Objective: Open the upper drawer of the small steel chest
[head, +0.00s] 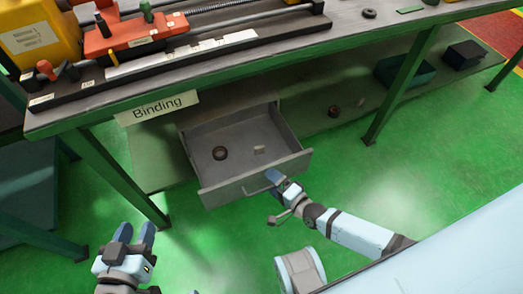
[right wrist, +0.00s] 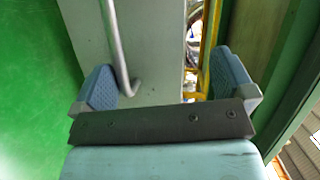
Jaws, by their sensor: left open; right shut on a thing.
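The upper drawer (head: 230,188) of the small steel chest stands pulled out below the workbench, and its inside shows. It holds a dark ring (head: 219,153) and a small pale block (head: 259,150). My right gripper (head: 280,184) is at the right part of the drawer front, shut on the bar handle (head: 257,190). In the right wrist view the handle (right wrist: 116,45) runs down between the fingers, beside the left one, in front of the grey drawer front (right wrist: 155,45). My left gripper (head: 135,233) is open and empty, left of and below the drawer. The chest's body is mostly hidden.
The workbench (head: 330,50) overhangs the chest, with a "Binding" sign (head: 157,108) on its edge and a red-orange fixture (head: 135,35) on top. Green table legs (head: 400,85) flank the chest. A lower shelf holds dark bins (head: 405,72). The green floor in front is clear.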

